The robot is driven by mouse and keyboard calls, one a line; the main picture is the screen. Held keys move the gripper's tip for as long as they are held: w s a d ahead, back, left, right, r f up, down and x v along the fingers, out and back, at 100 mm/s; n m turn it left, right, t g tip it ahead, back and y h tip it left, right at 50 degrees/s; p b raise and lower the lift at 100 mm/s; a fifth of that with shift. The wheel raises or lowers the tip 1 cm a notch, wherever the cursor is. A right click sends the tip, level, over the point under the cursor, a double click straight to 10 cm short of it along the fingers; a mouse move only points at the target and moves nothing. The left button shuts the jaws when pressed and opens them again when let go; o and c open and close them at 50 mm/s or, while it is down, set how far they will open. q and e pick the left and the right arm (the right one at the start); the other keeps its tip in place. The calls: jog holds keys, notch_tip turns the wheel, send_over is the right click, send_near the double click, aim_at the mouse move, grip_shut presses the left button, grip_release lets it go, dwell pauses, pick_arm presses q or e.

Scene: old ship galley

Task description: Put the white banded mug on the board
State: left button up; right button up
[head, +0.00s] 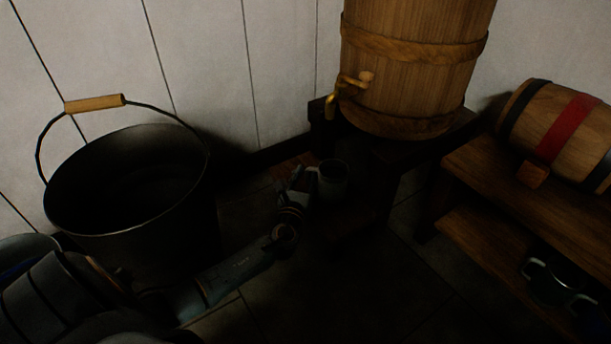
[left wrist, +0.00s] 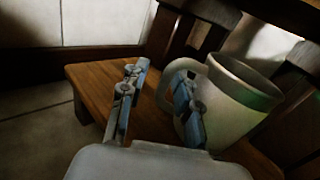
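The white mug (left wrist: 232,103) has a faint greenish band below its rim. It appears upright at a small low wooden board or stool top (left wrist: 88,72), under the barrel tap; whether its base touches the wood is hidden. In the head view the mug (head: 334,184) is dim, just right of my left gripper (head: 298,182). In the left wrist view my left gripper (left wrist: 158,100) has its fingers apart. The mug's handle (left wrist: 168,84) reaches between them, and the right finger overlaps the handle and mug side; whether it passes through the loop is unclear. My right gripper is not in view.
A big dark bucket (head: 125,205) stands left, beside my left arm. An upright barrel (head: 412,65) with a brass tap sits on a dark stand behind the mug. A wooden bench (head: 510,200) at right bears a smaller barrel (head: 562,125); a metal vessel (head: 552,284) is below.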

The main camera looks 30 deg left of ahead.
pick_arm(q)
jog(key=shift+r, duration=0.25)
jog(key=p+v, duration=0.5)
jog(key=v, duration=0.7)
